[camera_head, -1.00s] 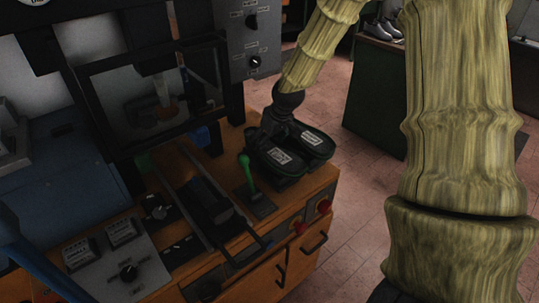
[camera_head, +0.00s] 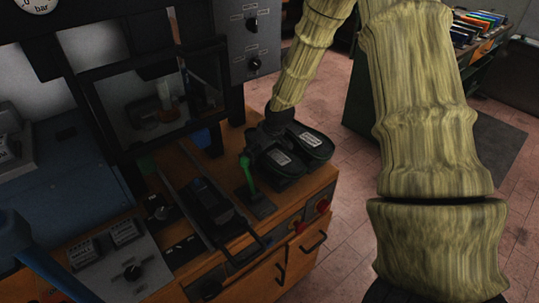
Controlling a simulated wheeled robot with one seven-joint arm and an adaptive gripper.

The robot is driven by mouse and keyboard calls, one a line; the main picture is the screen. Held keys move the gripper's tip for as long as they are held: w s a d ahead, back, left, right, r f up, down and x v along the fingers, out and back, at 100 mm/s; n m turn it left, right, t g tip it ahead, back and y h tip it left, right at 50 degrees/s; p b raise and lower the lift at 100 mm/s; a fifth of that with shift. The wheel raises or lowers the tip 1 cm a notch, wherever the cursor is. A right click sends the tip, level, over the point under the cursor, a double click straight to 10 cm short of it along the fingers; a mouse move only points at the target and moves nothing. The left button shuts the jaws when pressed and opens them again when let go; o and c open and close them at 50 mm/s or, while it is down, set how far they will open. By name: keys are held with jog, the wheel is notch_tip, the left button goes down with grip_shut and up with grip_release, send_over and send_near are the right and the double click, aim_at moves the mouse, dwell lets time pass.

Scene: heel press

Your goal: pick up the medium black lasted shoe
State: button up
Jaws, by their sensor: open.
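My gripper (camera_head: 278,121) is a small dark shape at the far end of my arm. It is open, at the back end of two dark rounded holders with white labels (camera_head: 283,159). Its fingertips blend into the dark holders, and I cannot tell whether they touch anything. I cannot make out the medium black lasted shoe for certain. Dark shapes near the gripper and holders are too dim to tell apart, and the label text is too small to read.
The holders stand on the right of an orange-brown bench (camera_head: 318,183). Left of them are a green lever (camera_head: 247,170) and a black sliding carriage (camera_head: 212,204). A dark-framed press guard (camera_head: 150,95) rises behind. A rack with colourful items (camera_head: 481,22) stands back right. Floor right of the bench is clear.

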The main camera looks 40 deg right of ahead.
jog(key=shift+w+f, duration=0.1)
jog(key=shift+f, duration=0.05)
jog(key=c, duration=1.3)
